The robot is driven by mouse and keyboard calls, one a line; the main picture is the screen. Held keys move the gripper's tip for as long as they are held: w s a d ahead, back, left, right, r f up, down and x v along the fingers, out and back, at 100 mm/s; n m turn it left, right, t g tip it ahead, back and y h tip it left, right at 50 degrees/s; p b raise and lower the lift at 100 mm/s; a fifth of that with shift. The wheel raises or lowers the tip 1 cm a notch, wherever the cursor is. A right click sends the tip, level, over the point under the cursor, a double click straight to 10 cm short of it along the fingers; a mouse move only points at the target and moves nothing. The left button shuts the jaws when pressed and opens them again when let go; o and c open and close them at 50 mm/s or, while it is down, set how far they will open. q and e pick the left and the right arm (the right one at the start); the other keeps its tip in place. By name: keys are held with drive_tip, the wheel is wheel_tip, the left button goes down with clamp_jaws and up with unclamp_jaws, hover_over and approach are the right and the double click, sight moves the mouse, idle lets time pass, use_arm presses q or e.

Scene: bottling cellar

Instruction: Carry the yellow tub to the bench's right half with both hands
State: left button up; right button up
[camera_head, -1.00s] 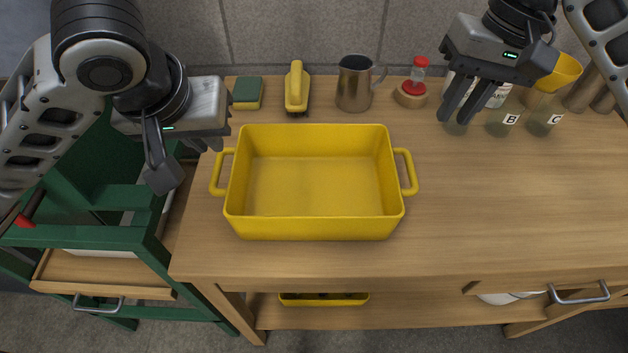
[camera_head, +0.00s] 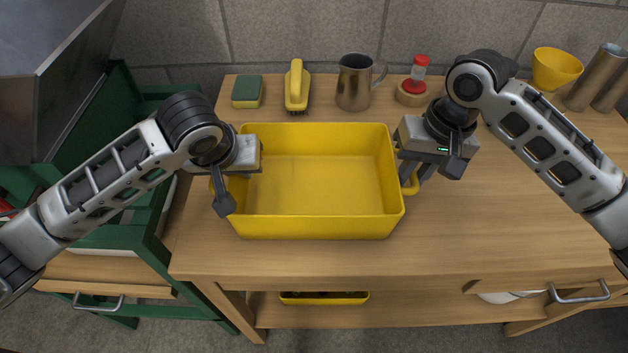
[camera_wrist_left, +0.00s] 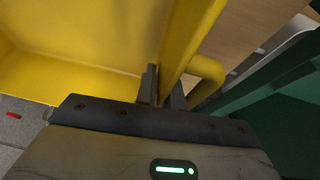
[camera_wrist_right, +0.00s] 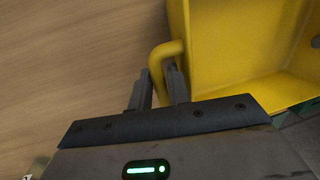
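The yellow tub (camera_head: 315,228) sits upright on the left half of the bench and looks empty. My left gripper (camera_wrist_left: 163,92) is at the tub's left side. In the left wrist view its fingers straddle the tub's side wall, one inside and one between wall and left handle (camera_wrist_left: 210,75). My right gripper (camera_wrist_right: 158,85) is at the right handle (camera_wrist_right: 157,62), with one finger on each side of the handle's bar. The fingers are close around it, but whether either gripper is pressed shut cannot be told. In the head view, my grippers partly hide both handles.
Behind the tub stand a green-and-yellow sponge (camera_head: 247,92), a yellow brush (camera_head: 297,88), a metal jug (camera_head: 355,84) and a red-topped item (camera_head: 415,84). A yellow funnel (camera_head: 555,68) and metal cylinders (camera_head: 597,78) are at the back right. The bench's right front (camera_head: 500,230) is clear.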

use_arm(q)
drive_tip(key=shift+f, duration=0.15)
use_arm(e)
drive_tip(key=shift+f, duration=0.15)
use_arm(q)
clamp_jaws()
use_arm(e)
clamp_jaws()
